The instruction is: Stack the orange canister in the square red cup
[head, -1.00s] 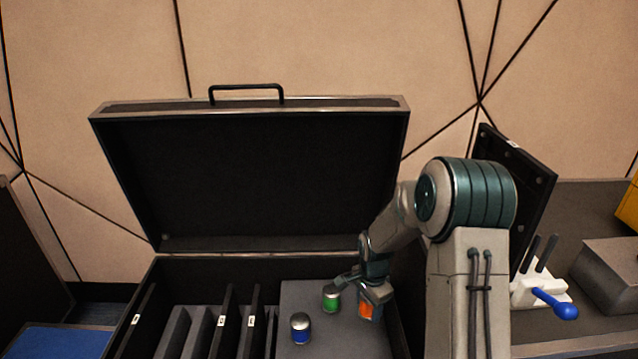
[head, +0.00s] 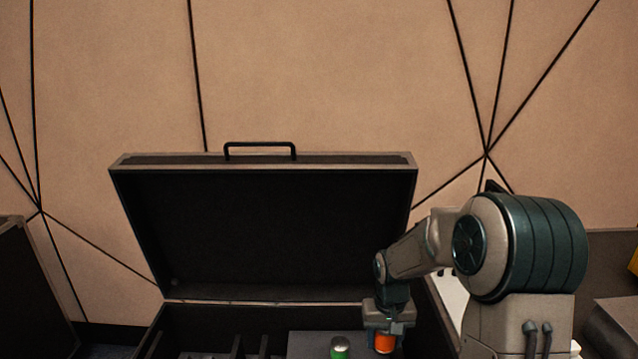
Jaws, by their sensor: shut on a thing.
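The orange canister (head: 384,342) is between the fingers of my gripper (head: 386,335), at the right part of the open case. My gripper is shut on it and points down. The canister's lower end is near the bottom of the picture, and I cannot tell whether it touches the grey surface (head: 308,342) below. The square red cup is not in view.
A green canister with a silver top (head: 340,347) stands just left of my gripper. The open black case (head: 270,235) has its lid raised behind. Dark dividers (head: 250,347) fill its left side. A grey box (head: 615,325) lies at the right edge.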

